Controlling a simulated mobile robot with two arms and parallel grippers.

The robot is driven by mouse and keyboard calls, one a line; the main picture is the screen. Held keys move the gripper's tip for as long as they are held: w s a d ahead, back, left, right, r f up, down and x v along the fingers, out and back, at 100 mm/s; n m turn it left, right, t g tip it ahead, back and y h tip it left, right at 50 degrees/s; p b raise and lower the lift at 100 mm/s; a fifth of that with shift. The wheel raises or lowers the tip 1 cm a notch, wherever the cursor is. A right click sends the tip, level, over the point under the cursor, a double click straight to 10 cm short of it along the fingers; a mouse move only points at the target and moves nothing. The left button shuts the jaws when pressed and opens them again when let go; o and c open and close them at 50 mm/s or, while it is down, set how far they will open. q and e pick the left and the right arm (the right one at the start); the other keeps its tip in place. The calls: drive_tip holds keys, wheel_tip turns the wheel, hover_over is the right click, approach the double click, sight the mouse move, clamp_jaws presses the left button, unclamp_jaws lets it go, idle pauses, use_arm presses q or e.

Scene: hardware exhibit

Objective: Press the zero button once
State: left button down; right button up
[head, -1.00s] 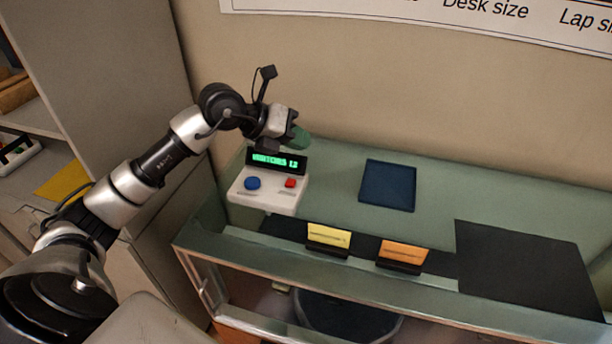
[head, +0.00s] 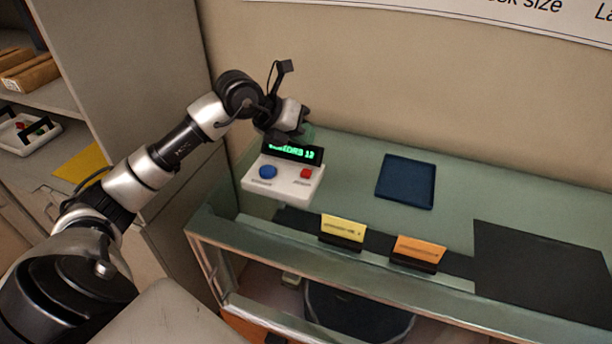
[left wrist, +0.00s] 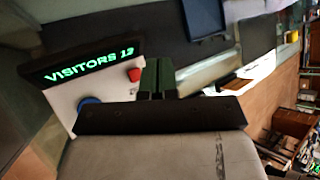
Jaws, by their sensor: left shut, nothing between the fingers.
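The white counter box (head: 255,182) stands on the left end of the green-topped counter. It has a blue button (head: 267,172) on the left and a red button (head: 306,174) on the right; their labels are too small to read. Its display (head: 300,153) shows green text, VISITORS and a number that looks like 12 or 13. My left gripper (head: 302,132) is shut and empty, above and behind the display, apart from both buttons. In the left wrist view its green fingertips (left wrist: 157,77) appear beside the red button (left wrist: 134,74), and the blue button (left wrist: 89,101) is partly hidden. My right gripper is not in view.
A dark blue tray (head: 406,182) lies right of the box. A yellow card (head: 343,229) and an orange card (head: 418,248) stand in holders at the front. A black mat (head: 540,268) lies at the right. A shelf unit (head: 125,60) stands at the left; a wall is behind.

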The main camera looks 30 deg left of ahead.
sight(304, 170)
use_arm(q)
drive_tip(key=shift+f+b, duration=1.75)
drive_tip(key=shift+f, duration=1.05)
drive_tip(key=shift+f, duration=0.1)
drive_tip(key=shift+f+b, duration=0.3)
drive_tip(key=shift+b, duration=0.15)
drive_tip(key=shift+f+b, duration=0.45)
drive_tip(key=shift+r, duration=0.1)
idle(0.4)
drive_tip(key=shift+r+p, duration=0.6)
drive_tip(key=shift+r, duration=0.2)
